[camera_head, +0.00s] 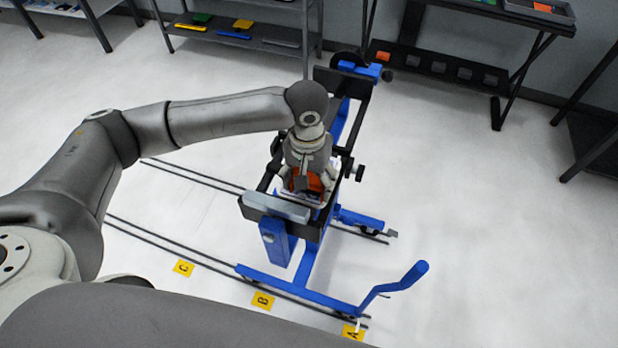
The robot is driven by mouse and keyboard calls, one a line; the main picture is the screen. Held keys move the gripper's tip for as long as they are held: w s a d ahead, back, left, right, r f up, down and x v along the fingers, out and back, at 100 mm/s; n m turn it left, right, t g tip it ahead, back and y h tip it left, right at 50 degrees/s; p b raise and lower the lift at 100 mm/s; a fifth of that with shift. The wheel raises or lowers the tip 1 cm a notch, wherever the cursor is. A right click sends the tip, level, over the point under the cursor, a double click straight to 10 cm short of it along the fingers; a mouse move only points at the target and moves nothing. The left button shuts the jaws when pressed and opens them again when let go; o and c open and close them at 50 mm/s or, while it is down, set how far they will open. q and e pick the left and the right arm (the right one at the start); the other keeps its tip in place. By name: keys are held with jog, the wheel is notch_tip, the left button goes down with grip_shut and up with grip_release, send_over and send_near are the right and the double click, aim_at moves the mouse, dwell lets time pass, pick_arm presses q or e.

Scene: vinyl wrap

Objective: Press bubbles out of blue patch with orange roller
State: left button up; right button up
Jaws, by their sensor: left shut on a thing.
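My left gripper (308,190) points down over the top of the blue stand and is shut on an orange thing (307,182), which looks like the roller. The gripper hides much of it, and whether it touches the surface below cannot be told. The blue patch cannot be made out; the work surface under the gripper is mostly hidden by my arm and gripper. My right gripper is not in view.
The blue stand (316,262) has black side bars, a grey front bar (275,207) and a blue crank handle (400,285). Floor rails (180,252) run beside yellow labels A, B and C. Shelves line the back wall. Open floor lies right.

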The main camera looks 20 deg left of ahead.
pick_arm(q)
jog(key=shift+f, duration=0.6)
jog(key=shift+w+r, duration=0.1)
jog(key=shift+w, duration=0.55)
jog(key=shift+w+d+p, duration=0.1)
jog(key=shift+w+p, duration=0.2)
jog(key=shift+w, duration=0.15)
jog(key=shift+w, duration=1.1)
jog(key=shift+w, duration=0.1)
jog(key=shift+w, duration=0.95)
